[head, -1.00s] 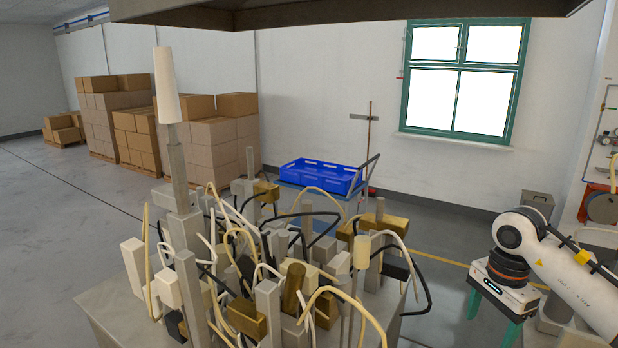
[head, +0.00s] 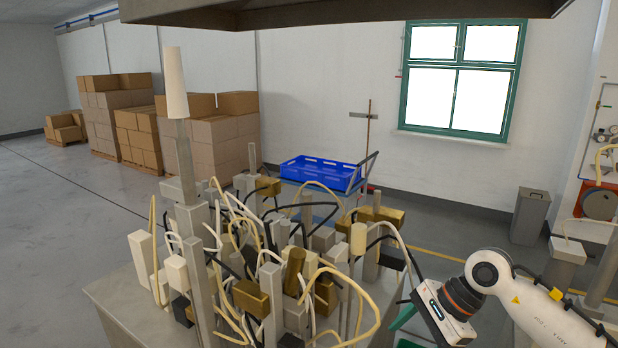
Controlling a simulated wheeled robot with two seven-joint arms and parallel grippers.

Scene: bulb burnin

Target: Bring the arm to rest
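My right arm comes in from the lower right. Its gripper (head: 398,335) has a white body and teal fingers and is tilted down to the left, beside the right edge of the cluttered bench. The two teal fingers show apart, with nothing seen between them; their tips are partly cut off or hidden at the bottom of the picture. My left arm and gripper are not in view.
A bench (head: 112,290) full of upright grey posts, brass blocks and looping cables fills the middle, close to my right gripper. A blue crate (head: 320,174) stands behind it. A grey bin (head: 530,216) and stacked boxes (head: 222,144) stand farther back. Floor at left is clear.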

